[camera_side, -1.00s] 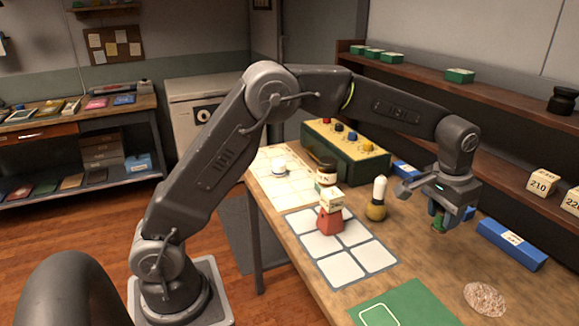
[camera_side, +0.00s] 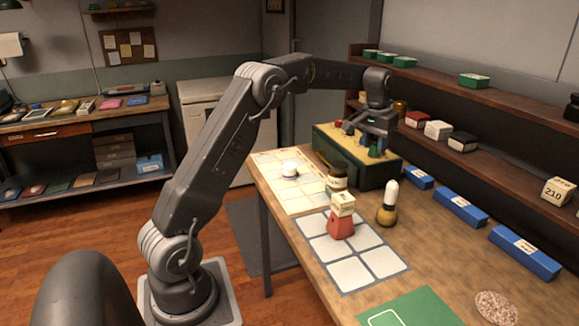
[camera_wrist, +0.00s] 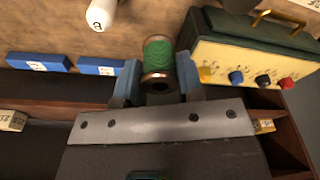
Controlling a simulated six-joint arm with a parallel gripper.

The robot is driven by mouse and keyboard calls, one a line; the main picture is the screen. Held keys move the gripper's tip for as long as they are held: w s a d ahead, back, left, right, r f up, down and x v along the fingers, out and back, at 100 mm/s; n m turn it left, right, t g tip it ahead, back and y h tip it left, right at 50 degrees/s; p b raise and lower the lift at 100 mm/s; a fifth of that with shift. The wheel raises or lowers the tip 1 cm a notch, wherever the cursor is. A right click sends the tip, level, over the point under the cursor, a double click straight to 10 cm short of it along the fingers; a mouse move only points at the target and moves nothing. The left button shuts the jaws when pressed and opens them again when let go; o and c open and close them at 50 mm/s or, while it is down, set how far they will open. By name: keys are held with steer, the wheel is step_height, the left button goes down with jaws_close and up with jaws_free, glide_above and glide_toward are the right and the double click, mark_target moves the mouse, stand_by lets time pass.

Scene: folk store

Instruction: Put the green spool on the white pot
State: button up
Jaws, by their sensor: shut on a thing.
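My gripper (camera_side: 374,150) is shut on the green spool (camera_wrist: 158,54), which sits upright between the blue fingers in the wrist view. In the side view the spool (camera_side: 375,152) shows small and dark green under the gripper, in line with the top of a green box.
The green box (camera_side: 375,175) with coloured knobs stands behind the mat; it also shows in the wrist view (camera_wrist: 235,50). Blue boxes (camera_side: 460,208) line the back.

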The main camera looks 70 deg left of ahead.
steer(key=s+a+n, duration=0.2)
steer(key=s+a, duration=0.3)
steer(key=a, duration=0.9)
steer(key=n, duration=0.3)
glide_above(290, 164)
steer(key=shift+y, duration=0.3)
steer(key=f, duration=1.3)
steer(key=shift+s+d, duration=0.2)
steer(key=shift+d, duration=0.1)
steer(key=shift+f, duration=0.15)
steer(key=o, duration=0.9)
